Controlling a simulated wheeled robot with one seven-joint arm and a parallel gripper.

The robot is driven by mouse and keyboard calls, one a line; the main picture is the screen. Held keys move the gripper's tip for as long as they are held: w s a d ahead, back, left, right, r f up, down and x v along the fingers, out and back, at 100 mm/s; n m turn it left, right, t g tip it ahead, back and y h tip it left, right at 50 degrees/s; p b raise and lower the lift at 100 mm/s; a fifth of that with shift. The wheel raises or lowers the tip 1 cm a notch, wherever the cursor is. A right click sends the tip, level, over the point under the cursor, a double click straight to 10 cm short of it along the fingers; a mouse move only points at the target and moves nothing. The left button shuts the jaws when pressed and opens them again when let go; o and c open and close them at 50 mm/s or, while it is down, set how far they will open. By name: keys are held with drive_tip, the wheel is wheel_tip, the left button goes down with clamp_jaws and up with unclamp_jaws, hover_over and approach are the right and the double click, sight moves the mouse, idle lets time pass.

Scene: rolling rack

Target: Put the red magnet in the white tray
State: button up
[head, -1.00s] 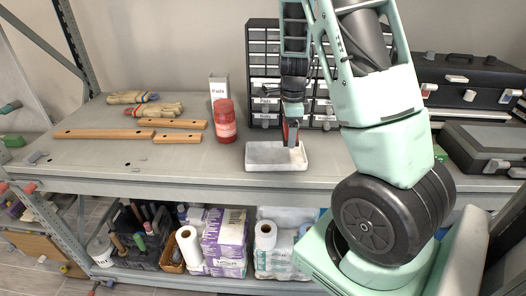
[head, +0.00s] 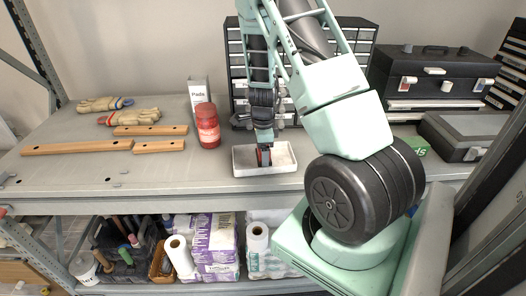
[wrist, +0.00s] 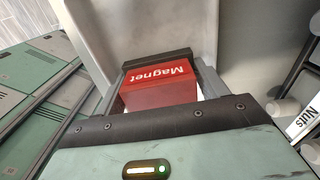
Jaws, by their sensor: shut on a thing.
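The white tray (head: 240,165) sits near the front edge of the shelf, to the right of a red jar. My gripper (head: 264,158) points down over the middle of the tray, with its fingertips low, at or inside the tray. In the wrist view my gripper (wrist: 160,90) is shut on the red magnet (wrist: 158,92), a red block with "Magnet" written on it. The pale tray also shows behind the magnet in the wrist view (wrist: 90,25). I cannot tell whether the magnet touches the tray floor.
The red jar (head: 207,126) and a white box (head: 198,92) stand left of the tray. Wooden bars (head: 78,147) and gloves (head: 128,116) lie further left. A drawer cabinet (head: 238,75) stands behind, and a black toolbox (head: 430,75) at right. The front left shelf is mostly clear.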

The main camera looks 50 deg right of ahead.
drive_tip(key=shift+f, duration=0.2)
drive_tip(key=shift+f, duration=0.2)
drive_tip(key=o, duration=0.7)
drive_tip(key=shift+o, duration=0.2)
drive_tip(key=shift+r, duration=0.1)
